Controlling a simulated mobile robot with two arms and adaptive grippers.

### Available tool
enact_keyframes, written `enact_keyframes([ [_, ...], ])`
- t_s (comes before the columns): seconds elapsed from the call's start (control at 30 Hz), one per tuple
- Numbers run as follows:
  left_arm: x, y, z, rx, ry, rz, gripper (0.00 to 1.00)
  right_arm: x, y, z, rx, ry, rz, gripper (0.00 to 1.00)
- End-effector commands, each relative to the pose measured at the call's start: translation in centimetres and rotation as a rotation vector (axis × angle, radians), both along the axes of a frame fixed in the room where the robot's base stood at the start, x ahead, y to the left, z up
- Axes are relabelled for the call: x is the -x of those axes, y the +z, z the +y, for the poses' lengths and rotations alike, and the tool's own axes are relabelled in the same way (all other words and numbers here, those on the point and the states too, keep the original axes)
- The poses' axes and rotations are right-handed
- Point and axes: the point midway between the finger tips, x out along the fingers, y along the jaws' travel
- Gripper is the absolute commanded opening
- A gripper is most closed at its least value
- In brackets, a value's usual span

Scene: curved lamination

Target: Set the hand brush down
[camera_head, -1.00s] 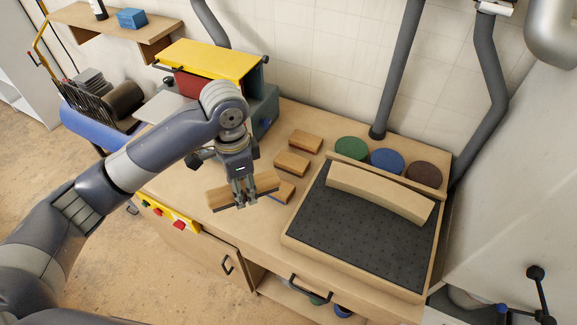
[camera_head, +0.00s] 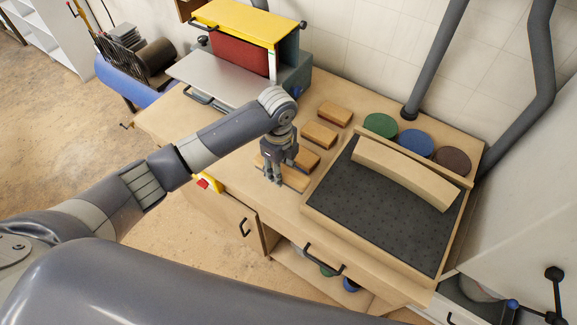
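The hand brush (camera_head: 294,181) is a light wooden block with a long body, low at the front of the workbench, beside a row of similar wooden blocks. My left gripper (camera_head: 273,179) points down over it, with its fingers around the brush's middle. The fingers hide part of the brush, and they look closed on it. The brush looks level and at or very near the worktop; a small gap beneath cannot be ruled out. My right gripper is out of view.
Several wooden blocks (camera_head: 320,135) lie in a row behind the brush. To the right, a framed dark perforated bed (camera_head: 385,215) carries a curved wooden piece (camera_head: 403,174). Green (camera_head: 380,125), blue (camera_head: 416,143) and brown discs stand behind it. A yellow-topped machine (camera_head: 240,20) is at the back left.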

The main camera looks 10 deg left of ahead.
Motion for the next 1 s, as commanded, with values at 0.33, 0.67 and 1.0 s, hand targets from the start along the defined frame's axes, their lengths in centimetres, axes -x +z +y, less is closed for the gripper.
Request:
enact_keyframes([
  [0.33, 0.1, -4.2, 0.0, -0.001, 0.002, 0.002, 0.1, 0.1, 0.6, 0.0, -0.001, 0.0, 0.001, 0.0],
  [0.67, 0.0, -5.4, 0.0, 0.001, 0.0, -0.002, 0.1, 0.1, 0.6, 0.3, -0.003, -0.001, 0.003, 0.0],
  [1.0, 0.0, -5.7, 0.0, 0.0, 0.0, -0.001, 0.56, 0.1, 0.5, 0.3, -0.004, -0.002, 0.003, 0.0],
])
